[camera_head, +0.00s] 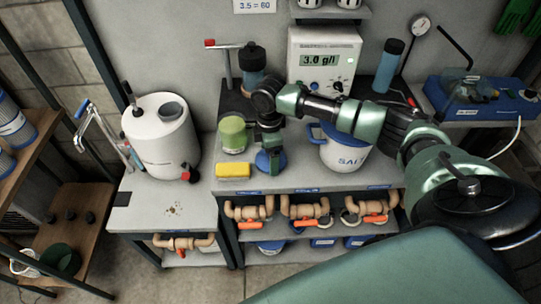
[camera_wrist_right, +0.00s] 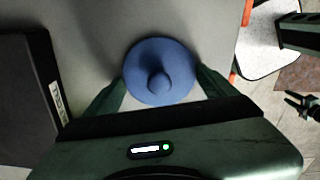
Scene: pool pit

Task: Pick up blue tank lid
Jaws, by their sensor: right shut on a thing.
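The blue tank lid (camera_wrist_right: 160,72) is a round disc with a raised knob in its middle. In the right wrist view it lies between the two fingers of my right gripper (camera_wrist_right: 160,88), which is shut on it. In the head view my right gripper (camera_head: 271,158) points down at the bench, and part of the blue lid (camera_head: 263,161) shows beside its fingers. The lid is at or just above the bench top; I cannot tell which. The white tank (camera_head: 160,142) at the left has a round grey opening on top. My left gripper is not in view.
A yellow sponge (camera_head: 233,171) and a green jar (camera_head: 233,134) are close left of my gripper. A salt bucket (camera_head: 345,153) stands to its right, partly behind my arm. Pipes with orange valves (camera_head: 310,222) run below the front edge. The side bench's front (camera_head: 160,215) is mostly clear.

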